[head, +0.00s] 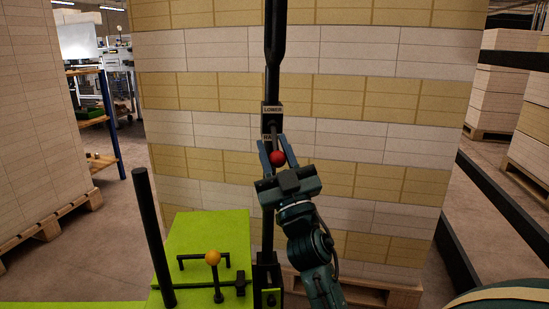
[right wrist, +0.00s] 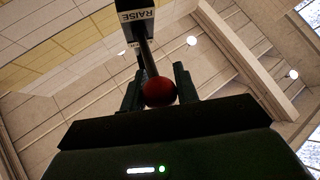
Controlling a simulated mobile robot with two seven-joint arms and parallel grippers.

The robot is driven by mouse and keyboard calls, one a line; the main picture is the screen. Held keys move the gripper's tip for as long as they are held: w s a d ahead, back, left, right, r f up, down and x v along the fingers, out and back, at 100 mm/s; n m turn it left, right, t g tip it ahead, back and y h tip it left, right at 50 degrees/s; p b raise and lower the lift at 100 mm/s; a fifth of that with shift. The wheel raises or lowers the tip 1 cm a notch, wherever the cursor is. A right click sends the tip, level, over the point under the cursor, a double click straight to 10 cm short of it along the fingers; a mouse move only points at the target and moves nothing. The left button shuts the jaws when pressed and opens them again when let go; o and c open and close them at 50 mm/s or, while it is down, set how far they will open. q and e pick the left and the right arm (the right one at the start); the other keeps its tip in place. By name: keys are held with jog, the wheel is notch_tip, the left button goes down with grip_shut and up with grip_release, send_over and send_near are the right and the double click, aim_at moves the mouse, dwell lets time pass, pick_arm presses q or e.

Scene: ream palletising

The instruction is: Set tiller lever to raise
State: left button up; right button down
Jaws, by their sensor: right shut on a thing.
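The tiller lever is a short dark rod with a red ball knob (head: 277,158), coming from a black box (head: 272,118) on the upright black tiller. The box's upper label reads LOWER. The lower one, partly covered, reads RAISE in the right wrist view (right wrist: 135,15). The knob also shows in that view (right wrist: 160,91). The lever hangs downward, over the RAISE label in the head view. My right gripper (head: 275,143) is shut on the lever, its fingers either side of the rod by the knob. My left gripper is out of view.
The lime-green truck body (head: 208,240) carries a black handle with a yellow knob (head: 212,258) and a black post (head: 152,235). A tall wall of stacked reams (head: 350,140) on a wooden pallet stands right behind the tiller. More stacks stand left and right.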

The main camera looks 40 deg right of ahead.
jog(key=shift+d+r, duration=0.1)
jog(key=c, duration=1.1)
grip_release()
jog(key=shift+o, duration=0.2)
jog(key=shift+f, duration=0.2)
